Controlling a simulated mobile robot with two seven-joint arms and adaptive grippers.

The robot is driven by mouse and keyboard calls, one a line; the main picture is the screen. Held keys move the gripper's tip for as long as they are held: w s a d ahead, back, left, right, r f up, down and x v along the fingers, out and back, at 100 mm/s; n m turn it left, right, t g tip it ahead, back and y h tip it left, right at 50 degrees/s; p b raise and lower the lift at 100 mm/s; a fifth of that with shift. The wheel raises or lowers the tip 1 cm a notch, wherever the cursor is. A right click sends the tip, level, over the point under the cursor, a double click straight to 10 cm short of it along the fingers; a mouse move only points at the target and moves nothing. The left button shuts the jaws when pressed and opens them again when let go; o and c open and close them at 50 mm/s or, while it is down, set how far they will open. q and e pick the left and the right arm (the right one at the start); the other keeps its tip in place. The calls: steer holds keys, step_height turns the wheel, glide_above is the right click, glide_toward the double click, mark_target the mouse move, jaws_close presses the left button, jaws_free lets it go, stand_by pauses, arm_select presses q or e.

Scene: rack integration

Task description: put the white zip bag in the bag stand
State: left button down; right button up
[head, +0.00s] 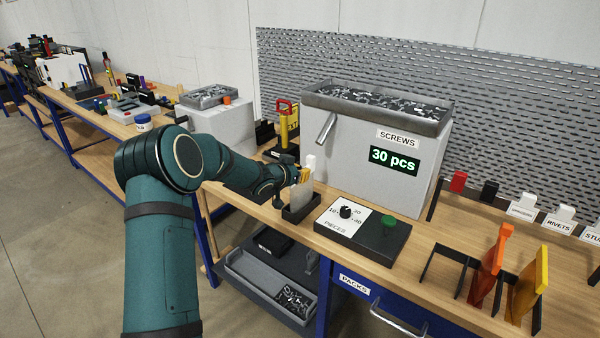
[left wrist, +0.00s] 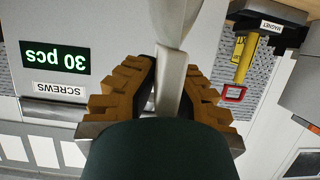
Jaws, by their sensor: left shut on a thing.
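The white zip bag (head: 301,196) hangs upright from my left gripper (head: 300,175), its pale tab (head: 310,163) showing above the fingers. In the left wrist view, the two tan fingers (left wrist: 168,88) are shut on the bag's narrow pale part (left wrist: 171,75). The bag stand (head: 296,215), a small black open-topped holder, sits on the bench below the dispenser spout. The bag's lower end appears at or inside the stand's opening; I cannot tell whether it touches the bottom. My right gripper is not in view.
The grey screw dispenser (head: 360,155) with spout (head: 326,128) stands just behind; its display reads 30 pcs. A black control box with a dial and green button (head: 389,222) lies right of the stand.

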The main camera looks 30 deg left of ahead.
arm_select(q)
steer(key=shift+f, duration=0.1)
steer(key=c, duration=1.1)
jaws_free()
steer(key=shift+o, duration=0.2)
steer(key=shift+s, duration=0.1)
steer(key=v, duration=1.1)
steer(key=shift+s+r, duration=0.2)
steer(key=shift+s, duration=0.15)
steer(key=shift+a, duration=0.1)
